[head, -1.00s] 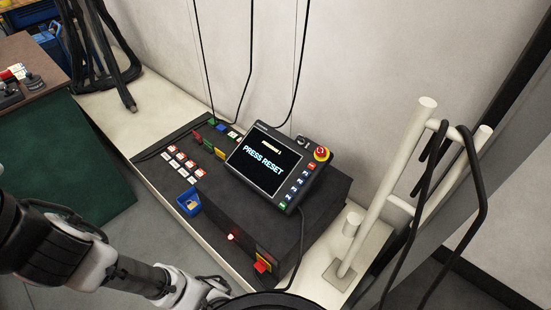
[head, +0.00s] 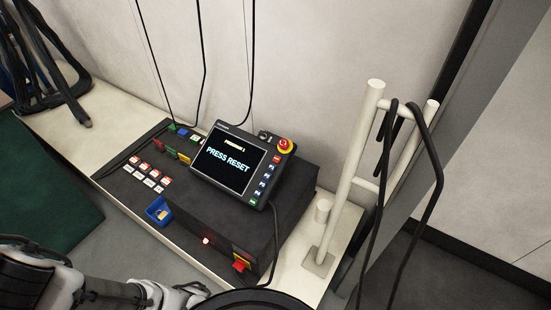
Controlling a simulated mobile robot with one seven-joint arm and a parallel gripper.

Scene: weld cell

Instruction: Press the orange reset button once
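A teach pendant (head: 228,162) with a dark screen lies tilted on a black control box in the head view. Its screen reads "PRESS RESET" below a smaller yellow line. A column of small keys runs down its right edge. The top key (head: 277,159) is orange-red, several below are blue, and the lowest (head: 253,202) is green. Their labels are too small to read, so I cannot confirm which is the reset button. My arm reaches in from the lower left, below and apart from the pendant. My gripper's fingers do not show.
A red mushroom button with a yellow collar (head: 284,146) sits at the pendant's upper right corner. A red switch (head: 240,266) is on the box front. A blue bin (head: 159,211) and red-and-white keys lie left. A pale post (head: 347,180) with hanging cables stands right.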

